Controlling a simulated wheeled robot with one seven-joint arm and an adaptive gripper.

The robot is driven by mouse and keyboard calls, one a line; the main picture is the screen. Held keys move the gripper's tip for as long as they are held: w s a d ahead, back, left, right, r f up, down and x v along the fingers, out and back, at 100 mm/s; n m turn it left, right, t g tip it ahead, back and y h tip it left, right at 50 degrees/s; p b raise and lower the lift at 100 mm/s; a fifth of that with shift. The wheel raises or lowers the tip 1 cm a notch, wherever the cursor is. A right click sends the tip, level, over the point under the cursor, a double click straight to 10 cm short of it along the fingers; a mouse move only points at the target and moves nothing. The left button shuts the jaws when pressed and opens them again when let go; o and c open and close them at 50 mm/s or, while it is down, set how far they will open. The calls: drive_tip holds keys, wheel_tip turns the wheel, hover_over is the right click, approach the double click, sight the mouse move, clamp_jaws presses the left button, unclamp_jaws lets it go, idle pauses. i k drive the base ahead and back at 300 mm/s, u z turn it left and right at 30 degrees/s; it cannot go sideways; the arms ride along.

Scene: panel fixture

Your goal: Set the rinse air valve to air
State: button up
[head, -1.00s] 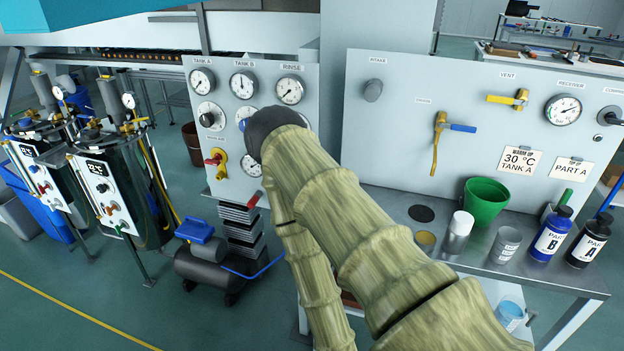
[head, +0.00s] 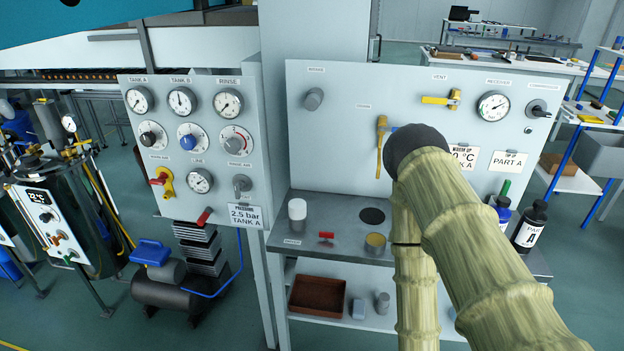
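The rinse air valve (head: 241,186) is a small grey handle under the RINSE AIR label, at the lower right of the left gauge panel (head: 168,110). Its handle appears to have an upright part and a part reaching left; the exact setting is too small to read. No part of my arm touches it. My sleeved arm rises from the lower right, and its dark end is in front of the right panel (head: 345,100), well to the right of the valve. My gripper's fingers do not show.
A 2.5 bar TANK A card (head: 245,215) hangs just below the valve. A red lever (head: 204,217) sticks out at the panel's lower edge. The bench (head: 340,215) holds a white-topped can (head: 297,215) and a red-handled tool (head: 326,236). The space before the left panel is clear.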

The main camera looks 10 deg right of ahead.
sight(240, 185)
drive_tip(key=z, duration=0.7)
drive_tip(key=k, duration=0.6)
drive_tip(key=u, duration=0.85)
drive_tip(key=i, duration=0.95)
drive_tip(key=z, duration=0.1)
